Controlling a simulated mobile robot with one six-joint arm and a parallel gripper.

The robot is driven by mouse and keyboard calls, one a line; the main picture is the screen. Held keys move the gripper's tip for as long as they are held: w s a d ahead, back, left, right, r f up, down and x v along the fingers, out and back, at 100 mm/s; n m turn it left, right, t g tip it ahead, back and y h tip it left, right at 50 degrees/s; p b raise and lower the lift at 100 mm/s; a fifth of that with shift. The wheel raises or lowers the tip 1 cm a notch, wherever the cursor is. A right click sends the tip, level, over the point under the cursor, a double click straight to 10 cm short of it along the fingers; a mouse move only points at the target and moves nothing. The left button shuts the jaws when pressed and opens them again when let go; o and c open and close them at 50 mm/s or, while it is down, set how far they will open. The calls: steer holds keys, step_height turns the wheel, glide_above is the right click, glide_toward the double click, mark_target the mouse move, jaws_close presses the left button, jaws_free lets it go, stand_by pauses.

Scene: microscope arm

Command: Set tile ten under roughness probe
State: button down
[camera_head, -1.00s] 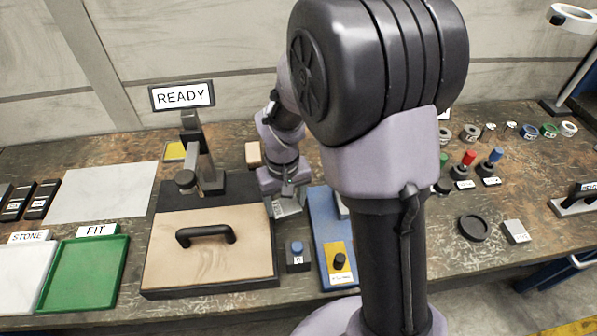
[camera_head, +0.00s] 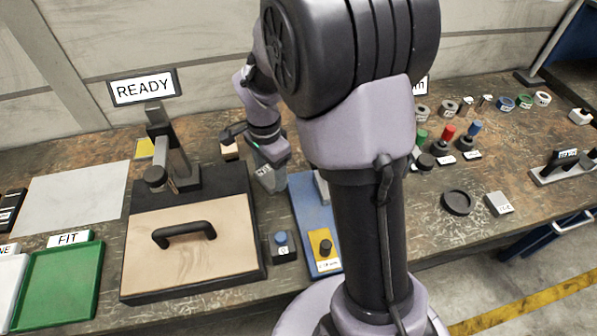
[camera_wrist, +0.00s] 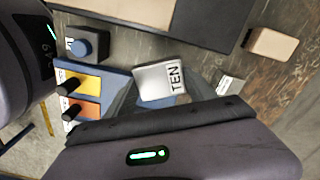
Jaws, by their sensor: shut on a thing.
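A pale grey tile marked TEN (camera_wrist: 158,82) is held between the two dark fingers of my gripper (camera_wrist: 160,95) in the wrist view. In the head view my gripper (camera_head: 268,172) points down between the black base and the blue board (camera_head: 305,215), near the board's far end. The tile looks above the bench, though its exact height is unclear. A dark stand (camera_head: 165,150) with a head hanging over the black base (camera_head: 228,190) carries a READY sign (camera_head: 143,88). I cannot tell for certain whether this is the roughness probe.
A wooden panel with a black handle (camera_head: 184,232) lies on the black base. A blue button box (camera_head: 284,246) and a yellow block with a black knob (camera_head: 323,247) are in front. A beige block (camera_head: 229,150) stands behind.

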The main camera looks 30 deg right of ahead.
mark_target(274, 201)
steer(key=shift+d+f+m, duration=0.1)
steer(key=shift+f+m, duration=0.05)
steer(key=shift+m, duration=0.35)
step_height(274, 201, down, 10)
steer(key=b, duration=0.4)
steer(key=shift+r, duration=0.2)
steer(key=shift+b, duration=0.3)
steer(key=shift+f, duration=0.1)
steer(key=shift+c, duration=1.6)
jaws_free()
